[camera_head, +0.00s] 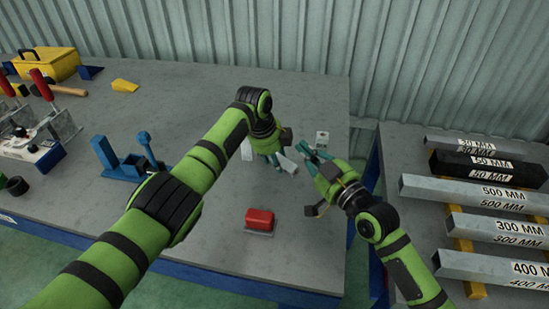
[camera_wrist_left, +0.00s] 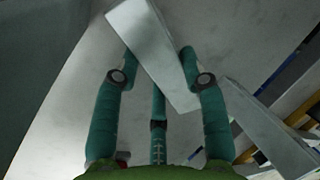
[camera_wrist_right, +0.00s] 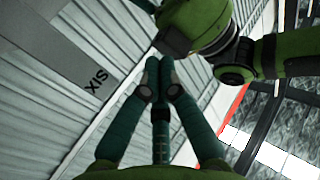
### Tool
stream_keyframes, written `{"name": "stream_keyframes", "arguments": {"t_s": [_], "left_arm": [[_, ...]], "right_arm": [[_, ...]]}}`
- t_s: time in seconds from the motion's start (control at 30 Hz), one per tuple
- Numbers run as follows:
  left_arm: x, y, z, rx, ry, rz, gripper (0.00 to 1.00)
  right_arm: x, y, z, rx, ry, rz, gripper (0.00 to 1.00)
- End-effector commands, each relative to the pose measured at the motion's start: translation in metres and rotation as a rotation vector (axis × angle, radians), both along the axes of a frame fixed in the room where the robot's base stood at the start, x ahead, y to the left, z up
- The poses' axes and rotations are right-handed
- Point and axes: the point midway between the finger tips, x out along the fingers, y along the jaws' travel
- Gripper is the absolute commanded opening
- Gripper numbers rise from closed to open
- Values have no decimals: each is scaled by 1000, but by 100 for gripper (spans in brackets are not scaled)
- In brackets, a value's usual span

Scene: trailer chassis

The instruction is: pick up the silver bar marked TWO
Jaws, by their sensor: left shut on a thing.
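My left gripper (camera_head: 277,157) is low over the grey table. In the left wrist view its fingers (camera_wrist_left: 158,65) are shut on a silver bar (camera_wrist_left: 150,45), which lies slantwise between them. The held bar also shows in the head view (camera_head: 287,163). No marking on it is readable, so I cannot tell whether it is the one marked TWO. My right gripper (camera_head: 307,158) is just right of the left one. In the right wrist view its fingertips (camera_wrist_right: 158,72) are together with nothing visible between them. A grey bar marked SIX (camera_wrist_right: 50,42) is at upper left there.
A second silver bar (camera_wrist_left: 268,130) is close beside the left fingers. A red block (camera_head: 260,219) is in front. A blue fixture (camera_head: 122,165) is left. Long labelled bars (camera_head: 470,192) lie on a right-hand rack.

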Motion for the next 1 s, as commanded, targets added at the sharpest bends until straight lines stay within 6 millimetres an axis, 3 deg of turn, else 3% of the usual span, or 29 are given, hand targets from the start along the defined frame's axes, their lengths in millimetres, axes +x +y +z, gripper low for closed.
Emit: {"name": "stream_keyframes", "arguments": {"t_s": [0.23,0.63,1.0], "left_arm": [[-3,2,-6,5,14,2,6],[-4,2,-8,6,18,2,5],[-4,2,-8,7,19,2,5]], "right_arm": [[-16,-12,-3,-4,1,-1,0],[-85,-56,-6,-4,1,1,0],[-101,-67,-6,0,-1,0,0]]}}
